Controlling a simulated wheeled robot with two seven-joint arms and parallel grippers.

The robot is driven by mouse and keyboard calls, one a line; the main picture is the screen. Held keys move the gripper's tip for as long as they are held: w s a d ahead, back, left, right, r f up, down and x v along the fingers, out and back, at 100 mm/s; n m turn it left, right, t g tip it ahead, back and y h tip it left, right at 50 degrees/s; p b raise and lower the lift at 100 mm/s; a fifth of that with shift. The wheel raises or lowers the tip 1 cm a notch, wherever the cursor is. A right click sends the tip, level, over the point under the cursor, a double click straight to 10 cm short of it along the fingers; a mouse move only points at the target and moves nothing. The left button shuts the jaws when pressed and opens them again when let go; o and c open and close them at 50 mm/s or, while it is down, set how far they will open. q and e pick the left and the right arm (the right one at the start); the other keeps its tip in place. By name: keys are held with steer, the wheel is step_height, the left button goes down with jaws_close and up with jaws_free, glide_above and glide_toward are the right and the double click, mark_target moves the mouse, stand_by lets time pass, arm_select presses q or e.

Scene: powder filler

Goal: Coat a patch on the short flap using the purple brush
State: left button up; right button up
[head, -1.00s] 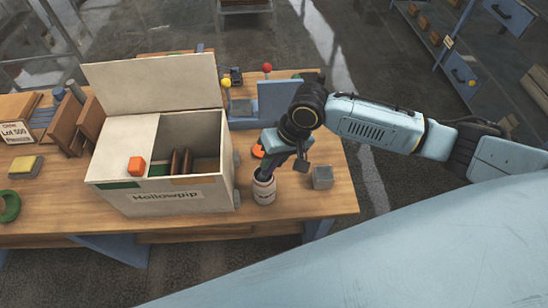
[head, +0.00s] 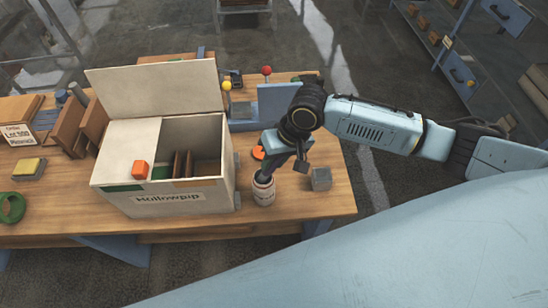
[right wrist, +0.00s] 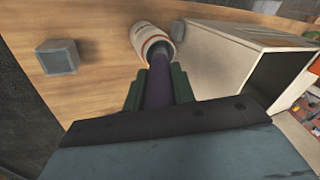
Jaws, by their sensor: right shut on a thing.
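My right gripper (head: 265,172) points down just above a small pale jar (head: 263,194) at the table's front edge. In the right wrist view the gripper (right wrist: 158,76) is shut on the purple brush (right wrist: 157,92). The brush's far end reaches into the mouth of the jar (right wrist: 148,38), so its bristles are hidden. A cream box (head: 165,207) labelled Hollowpip stands left of the jar. Its large back flap (head: 155,86) stands up. A pale panel (head: 127,143) covers the left part of its top; I cannot tell for certain whether this is the short flap. My left gripper is out of view.
A grey cube (head: 321,179) is right of the jar. Brown dividers (head: 183,164) stand inside the box's open right part. Behind are a blue-grey panel (head: 279,101), a yellow knob (head: 227,86) and a red knob (head: 266,70).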

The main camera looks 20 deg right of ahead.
steer(key=shift+w+r+p, duration=0.1)
steer(key=shift+r+p, duration=1.8)
steer(key=shift+p, duration=0.05)
steer(key=shift+r, duration=0.9)
